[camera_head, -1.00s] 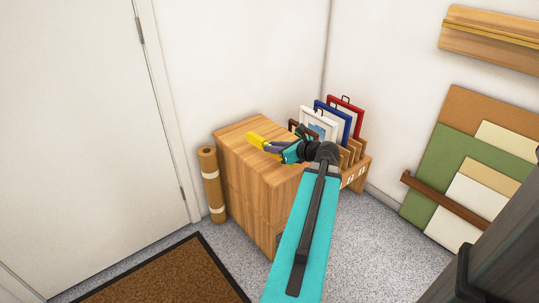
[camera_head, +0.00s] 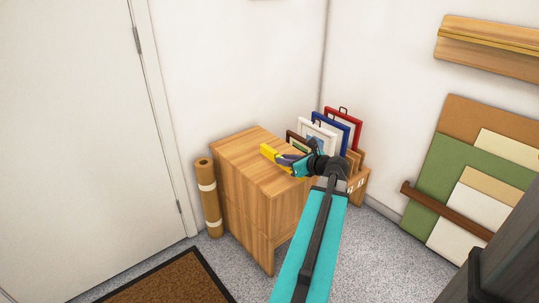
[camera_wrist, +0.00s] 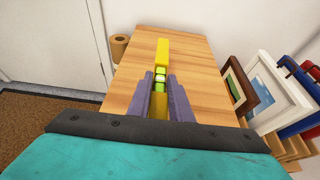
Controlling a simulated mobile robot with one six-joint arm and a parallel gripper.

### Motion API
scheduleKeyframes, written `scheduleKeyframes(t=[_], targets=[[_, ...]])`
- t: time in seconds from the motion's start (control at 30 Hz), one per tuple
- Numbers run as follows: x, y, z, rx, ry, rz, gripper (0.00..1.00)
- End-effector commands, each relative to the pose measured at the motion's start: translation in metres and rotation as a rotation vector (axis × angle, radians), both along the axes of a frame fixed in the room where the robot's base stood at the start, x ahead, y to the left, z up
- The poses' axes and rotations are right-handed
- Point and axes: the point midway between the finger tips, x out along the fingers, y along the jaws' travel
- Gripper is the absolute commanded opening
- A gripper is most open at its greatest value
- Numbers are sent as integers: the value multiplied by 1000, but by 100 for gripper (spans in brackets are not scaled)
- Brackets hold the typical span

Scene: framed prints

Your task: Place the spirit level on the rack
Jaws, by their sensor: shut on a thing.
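The yellow spirit level (camera_head: 268,152) with green vials is between the fingers of my gripper (camera_head: 289,160). In the wrist view the level (camera_wrist: 162,52) points away from me, and the two grey-purple fingers of my gripper (camera_wrist: 159,88) are shut on it from both sides. The level is over the top of the wooden cabinet (camera_head: 240,146); I cannot tell whether it touches the wood. The rack (camera_head: 358,181), a wooden stand with slots and labels, is beside the cabinet on the right, partly hidden by my arm. A wooden ledge (camera_head: 487,48) is on the right wall.
A brown roll (camera_head: 208,200) leans left of the cabinet. Coloured boards (camera_head: 445,160) lean on the right wall. A brown doormat (camera_head: 180,280) lies on the floor.

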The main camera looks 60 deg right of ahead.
Motion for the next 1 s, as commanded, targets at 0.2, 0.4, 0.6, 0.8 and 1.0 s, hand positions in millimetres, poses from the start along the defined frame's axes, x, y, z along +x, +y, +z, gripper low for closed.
scheduleKeyframes(t=[0.2, 0.4, 0.6, 0.8, 1.0], targets=[[28, -20, -5, -1, -1, 1, 0], [52, -36, -7, -1, -2, 1, 0], [74, -51, -9, -1, -1, 1, 0], [95, -65, -11, -1, -1, 1, 0], [104, -71, -12, 0, -1, 0, 0]])
